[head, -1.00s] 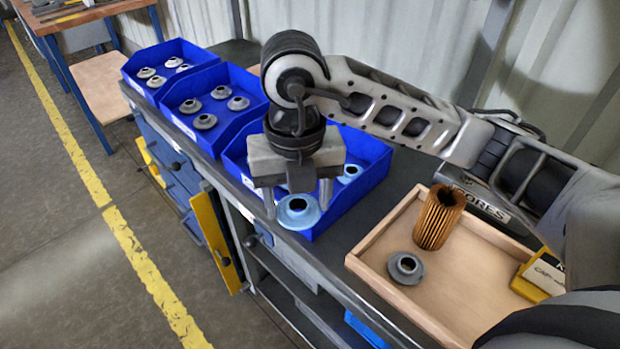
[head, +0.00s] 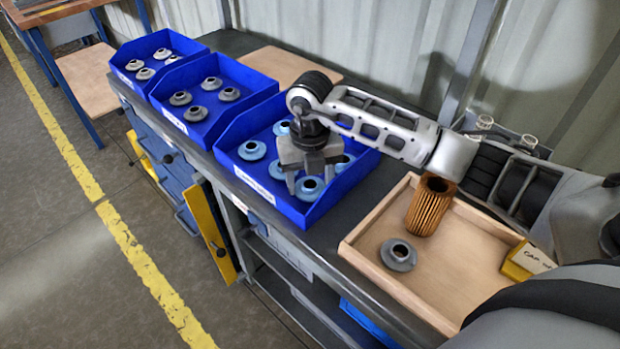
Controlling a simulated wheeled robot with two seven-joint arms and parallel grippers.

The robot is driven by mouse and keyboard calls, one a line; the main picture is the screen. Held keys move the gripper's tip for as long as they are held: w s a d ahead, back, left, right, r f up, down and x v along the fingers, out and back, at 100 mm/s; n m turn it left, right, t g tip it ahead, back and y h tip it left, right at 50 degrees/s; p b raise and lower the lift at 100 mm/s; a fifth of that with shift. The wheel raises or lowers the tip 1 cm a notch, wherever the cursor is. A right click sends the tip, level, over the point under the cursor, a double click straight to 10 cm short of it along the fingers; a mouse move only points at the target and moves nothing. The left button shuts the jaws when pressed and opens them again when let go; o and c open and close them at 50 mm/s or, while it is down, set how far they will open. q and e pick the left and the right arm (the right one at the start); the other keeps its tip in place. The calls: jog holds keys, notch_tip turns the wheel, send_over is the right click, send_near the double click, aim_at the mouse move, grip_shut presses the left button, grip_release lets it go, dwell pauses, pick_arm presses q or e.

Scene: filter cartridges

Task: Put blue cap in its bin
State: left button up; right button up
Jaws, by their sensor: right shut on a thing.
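A blue cap (head: 309,187) is between the fingers of my right gripper (head: 309,184), at the front right of the nearest blue bin (head: 233,180). The gripper points down and is shut on this cap. I cannot tell whether the cap touches the bin floor. Several other light blue caps, one of them at the bin's left (head: 252,150), lie in the same bin. My gripper and wrist hide part of the bin's middle. My left gripper is not in view.
Two more blue bins (head: 203,129) with grey caps stand farther left on the bench. A wooden tray (head: 440,300) at the right holds a grey cap (head: 398,254), a pleated brown filter (head: 431,207) and a yellow block (head: 520,263). A wooden board (head: 290,66) lies behind the bins.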

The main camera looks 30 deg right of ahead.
aim_at(311, 184)
jog(key=shift+f, duration=0.35)
jog(key=shift+f, duration=0.2)
jog(key=o, duration=0.9)
jog(key=shift+o, duration=0.2)
jog(key=shift+r, duration=0.1)
notch_tip(311, 184, up, 12)
jog(key=b, duration=0.1)
jog(key=shift+r, duration=0.15)
jog(key=shift+s, duration=0.15)
